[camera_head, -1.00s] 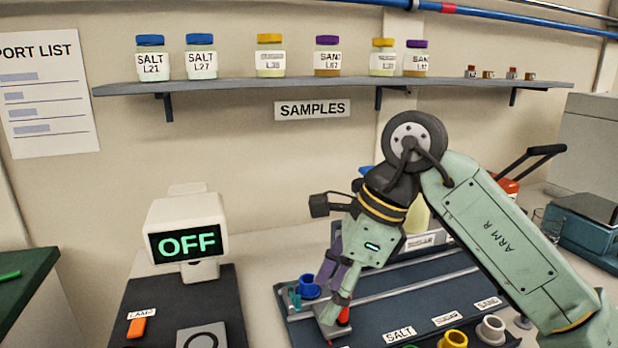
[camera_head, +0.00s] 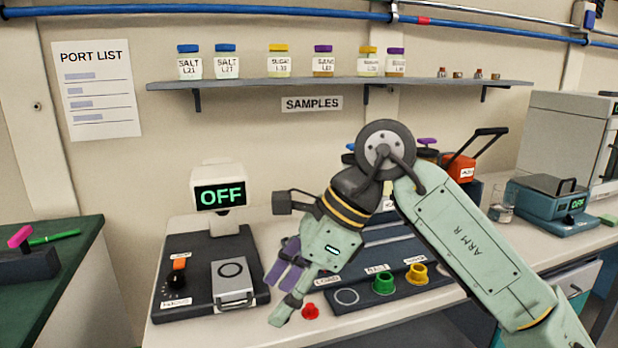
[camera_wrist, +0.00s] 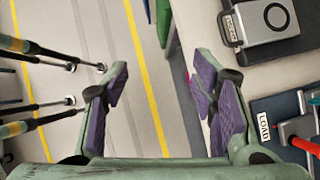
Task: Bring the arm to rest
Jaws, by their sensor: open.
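My arm (camera_head: 465,240) reaches in from the lower right in the head view, with its elbow raised in front of the bench. My gripper (camera_head: 280,295) points down and to the left near the bench's front edge. In the wrist view my gripper (camera_wrist: 165,100) has its two purple-padded fingers wide apart. Nothing is between them but the floor with yellow lines below and the bench edge at the right.
A red piece (camera_head: 311,311) lies close to the gripper at the rack's front. The instrument with an OFF screen (camera_head: 219,196) stands at left. A shelf (camera_head: 340,84) with several jars hangs behind. A green table (camera_head: 60,260) is at far left.

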